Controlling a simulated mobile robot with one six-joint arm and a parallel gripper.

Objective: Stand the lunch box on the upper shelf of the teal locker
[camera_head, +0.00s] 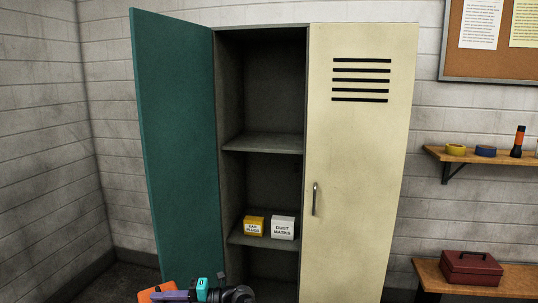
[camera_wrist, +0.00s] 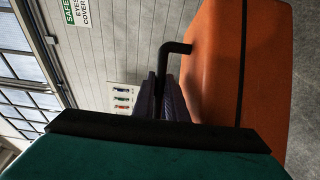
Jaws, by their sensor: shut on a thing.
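The lunch box (camera_wrist: 215,65) is orange with a dark band, and its black handle (camera_wrist: 176,48) is between the dark fingers of my gripper (camera_wrist: 166,95) in the wrist view. A corner of the lunch box (camera_head: 150,295) shows at the bottom edge of the head view beside my gripper (camera_head: 172,296); most of it is cut off. The locker's teal door (camera_head: 175,140) stands wide open on the left. Inside, the upper shelf (camera_head: 265,143) is bare. My gripper is low in front of the locker, well below that shelf.
A yellow box (camera_head: 254,226) and a white box (camera_head: 283,228) stand on the lower shelf. A cream door (camera_head: 360,165) is shut on the right half. A wall shelf (camera_head: 475,160) and a bench (camera_head: 520,283) with a red metal box (camera_head: 471,269) are farther right.

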